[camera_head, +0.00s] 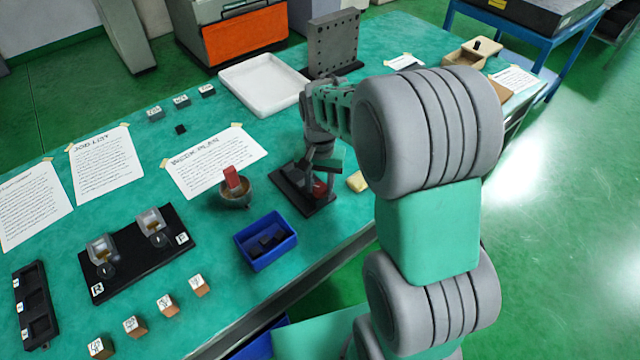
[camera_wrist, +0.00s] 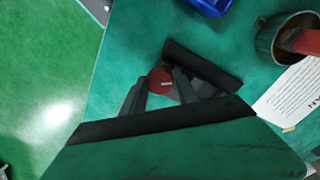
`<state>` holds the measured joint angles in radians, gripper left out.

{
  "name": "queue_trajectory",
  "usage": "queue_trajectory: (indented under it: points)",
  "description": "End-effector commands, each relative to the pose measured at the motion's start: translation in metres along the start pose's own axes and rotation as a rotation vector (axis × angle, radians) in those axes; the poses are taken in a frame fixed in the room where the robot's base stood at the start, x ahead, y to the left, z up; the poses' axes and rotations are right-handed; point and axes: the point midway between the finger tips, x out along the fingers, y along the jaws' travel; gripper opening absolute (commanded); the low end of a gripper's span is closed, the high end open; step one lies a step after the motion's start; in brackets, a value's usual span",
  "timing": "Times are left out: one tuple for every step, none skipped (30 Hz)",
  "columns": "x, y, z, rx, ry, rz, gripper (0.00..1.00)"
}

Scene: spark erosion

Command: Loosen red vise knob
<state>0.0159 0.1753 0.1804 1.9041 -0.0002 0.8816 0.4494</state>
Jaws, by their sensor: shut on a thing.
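The red vise knob (camera_wrist: 161,82) sits between my gripper's two fingers in the wrist view, and the gripper (camera_wrist: 158,86) is shut on it. In the head view the red knob (camera_head: 319,188) shows at the near side of the vise, partly covered by my gripper (camera_head: 322,178). The vise's dark base plate (camera_head: 295,193) lies on the green table; it also shows in the wrist view (camera_wrist: 205,66). Most of the vise body is hidden behind my gripper and wrist.
A blue bin (camera_head: 266,254) with dark pieces stands near left of the vise. A round pot (camera_head: 235,200) with a red-topped item stands left of it. A white tray (camera_head: 262,82) and a grey perforated plate (camera_head: 333,43) stand behind.

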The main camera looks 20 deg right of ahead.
Motion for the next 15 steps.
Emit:
queue_trajectory:
  points:
    - [-0.0002, 0.0004, 0.0000, -0.013, 0.000, 0.001, 0.00]
    - [-0.0002, 0.0004, -0.0001, -0.025, 0.000, 0.001, 0.00]
    - [-0.0003, 0.0004, -0.0001, -0.042, 0.000, 0.001, 0.00]
    - [-0.0004, 0.0004, -0.0002, -0.059, 0.000, 0.001, 0.00]
    - [-0.0005, 0.0004, -0.0003, -0.075, 0.000, 0.000, 0.00]
    - [-0.0005, 0.0004, -0.0004, -0.100, 0.000, 0.000, 0.00]
    - [-0.0004, 0.0005, -0.0003, -0.121, 0.000, 0.001, 0.00]
    - [-0.0003, 0.0006, -0.0002, -0.142, 0.000, 0.001, 0.00]
    - [-0.0001, 0.0007, -0.0001, -0.173, -0.001, 0.001, 0.00]
    - [-0.0001, 0.0008, -0.0001, -0.198, -0.001, 0.001, 0.00]
    - [-0.0003, 0.0008, -0.0002, -0.225, 0.000, 0.001, 0.00]
    - [-0.0004, 0.0008, -0.0002, -0.260, 0.000, 0.001, 0.00]
    - [-0.0004, 0.0009, -0.0002, -0.288, 0.000, 0.001, 0.00]
    - [-0.0003, 0.0009, -0.0002, -0.316, 0.000, 0.001, 0.00]
    - [-0.0004, 0.0009, -0.0003, -0.354, 0.000, 0.001, 0.00]
